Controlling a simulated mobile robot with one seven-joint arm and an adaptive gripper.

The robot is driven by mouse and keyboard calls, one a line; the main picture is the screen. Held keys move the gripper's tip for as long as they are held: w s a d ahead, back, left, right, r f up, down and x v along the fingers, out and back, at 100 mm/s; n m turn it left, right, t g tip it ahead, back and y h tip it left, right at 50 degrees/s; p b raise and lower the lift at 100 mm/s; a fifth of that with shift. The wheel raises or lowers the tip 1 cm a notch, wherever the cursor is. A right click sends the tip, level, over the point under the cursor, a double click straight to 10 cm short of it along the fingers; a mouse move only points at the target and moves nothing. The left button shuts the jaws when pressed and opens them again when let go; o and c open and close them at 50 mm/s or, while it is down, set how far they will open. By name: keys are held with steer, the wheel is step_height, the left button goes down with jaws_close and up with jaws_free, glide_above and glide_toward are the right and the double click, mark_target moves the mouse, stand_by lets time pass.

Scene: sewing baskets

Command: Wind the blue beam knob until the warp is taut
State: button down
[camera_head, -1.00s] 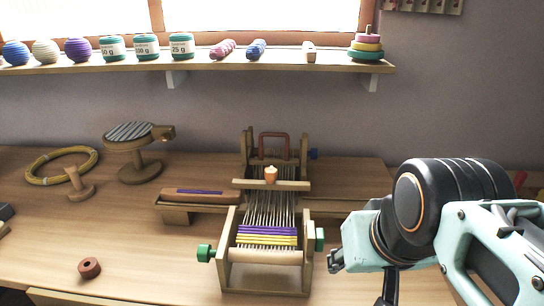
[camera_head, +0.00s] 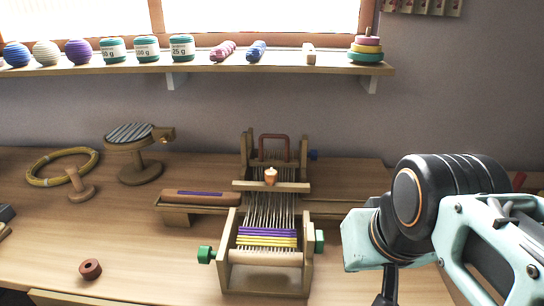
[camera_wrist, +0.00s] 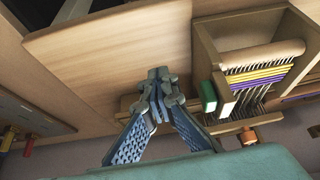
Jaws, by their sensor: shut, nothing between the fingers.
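The wooden loom (camera_head: 228,272) stands on the table with white warp threads (camera_head: 268,209) running front to back and a purple and yellow woven band at its front. The small blue beam knob (camera_head: 314,154) is at its back right side. Green knobs are at the front left (camera_head: 204,254) and front right (camera_head: 319,240). In the wrist view my gripper (camera_wrist: 158,76) is shut and empty, beside the green knob (camera_wrist: 208,96) and apart from the blue one. The blue knob is not visible in the wrist view. In the head view my fingers are hidden behind the wrist.
A shuttle (camera_head: 201,196) lies across a wooden rail left of the loom. A shelf (camera_head: 220,66) runs above.

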step_height(320, 180, up, 6)
steer(key=w+g+p, duration=0.1)
steer(key=p, duration=0.6)
steer(key=shift+g, duration=0.3)
stand_by(2.5)
steer(key=c, duration=2.7)
jaws_free()
steer(key=shift+r, duration=0.1)
steer(key=o, duration=0.9)
steer(key=shift+o, duration=0.2)
steer(key=shift+d, duration=0.1)
steer(key=shift+s+d, duration=0.15)
steer(key=shift+d, duration=2.8)
steer(key=a+r+t, duration=0.1)
steer(key=a+t, duration=0.1)
steer(key=a, duration=0.4)
step_height(320, 180, up, 25)
steer(key=p, duration=2.4)
steer(key=shift+s+f+p, duration=0.15)
steer(key=shift+s+p, duration=0.2)
steer(key=shift+s, duration=0.1)
